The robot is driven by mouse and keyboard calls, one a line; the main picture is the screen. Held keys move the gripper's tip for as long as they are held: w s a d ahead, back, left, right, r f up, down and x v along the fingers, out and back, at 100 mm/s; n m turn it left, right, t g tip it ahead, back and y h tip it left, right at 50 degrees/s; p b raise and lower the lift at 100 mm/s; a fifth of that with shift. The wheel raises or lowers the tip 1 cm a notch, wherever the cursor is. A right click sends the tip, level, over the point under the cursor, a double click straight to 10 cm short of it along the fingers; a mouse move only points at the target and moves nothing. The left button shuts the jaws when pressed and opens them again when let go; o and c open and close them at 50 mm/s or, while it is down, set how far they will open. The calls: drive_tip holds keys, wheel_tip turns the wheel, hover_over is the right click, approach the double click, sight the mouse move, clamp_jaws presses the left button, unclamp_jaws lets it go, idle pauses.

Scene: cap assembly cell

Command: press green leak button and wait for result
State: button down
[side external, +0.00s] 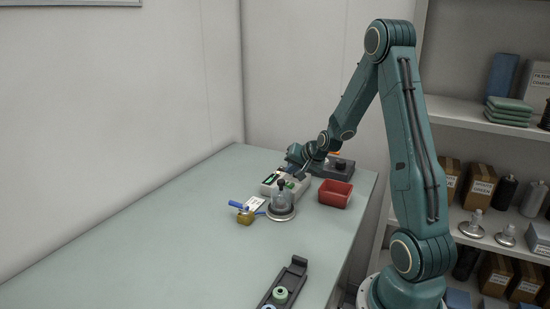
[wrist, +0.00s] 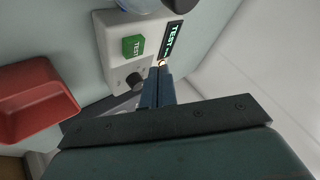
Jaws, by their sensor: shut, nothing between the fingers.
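The leak tester is a pale box (side external: 270,187) on the table, also in the wrist view (wrist: 112,40). Its green square button (wrist: 134,46), marked TEST, sits on the top face. Beside it a dark display (wrist: 172,40) shows light "TEST" lettering. My gripper (wrist: 162,72) is shut and empty, its fingertips over the box near the display's lower end, to the lower right of the green button. I cannot tell its exact height above the box. In the side view the gripper (side external: 302,176) is small and partly merged with the tester behind the bottle.
A clear bottle (side external: 281,200) stands on a round base in front of the tester. A red bin (side external: 335,194) is to its right. A black knob (wrist: 135,81) rises from the box. A blue-handled yellow item (side external: 245,216) lies left; a dark tray (side external: 296,268) is nearer.

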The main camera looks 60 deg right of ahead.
sight(290, 187)
drive_tip(key=shift+r, duration=1.45)
drive_tip(key=shift+a, duration=0.1)
drive_tip(key=shift+a+r, duration=0.2)
drive_tip(key=shift+a, duration=0.05)
drive_tip(key=s+a+r+n+y, duration=0.1)
drive_tip(key=s+a+r+n, duration=0.2)
drive_tip(key=a, duration=0.4)
drive_tip(key=a+r+n+g+y, duration=0.1)
drive_tip(key=a+r+n, duration=0.1)
drive_tip(key=a+r, duration=0.3)
drive_tip(key=s+a+r+n+y, duration=0.1)
drive_tip(key=s+a+r+n, duration=0.15)
drive_tip(key=a, duration=0.55)
drive_tip(key=s+a+r+n+g, duration=0.1)
drive_tip(key=s+a+n, duration=0.2)
drive_tip(key=s+a, duration=0.2)
drive_tip(key=s+a+r+n, duration=0.1)
drive_tip(key=s+a+n, duration=0.2)
drive_tip(key=s, duration=0.7)
drive_tip(key=a, duration=0.2)
drive_tip(key=shift+a+r+g+y, duration=0.3)
drive_tip(key=shift+g+y, duration=0.1)
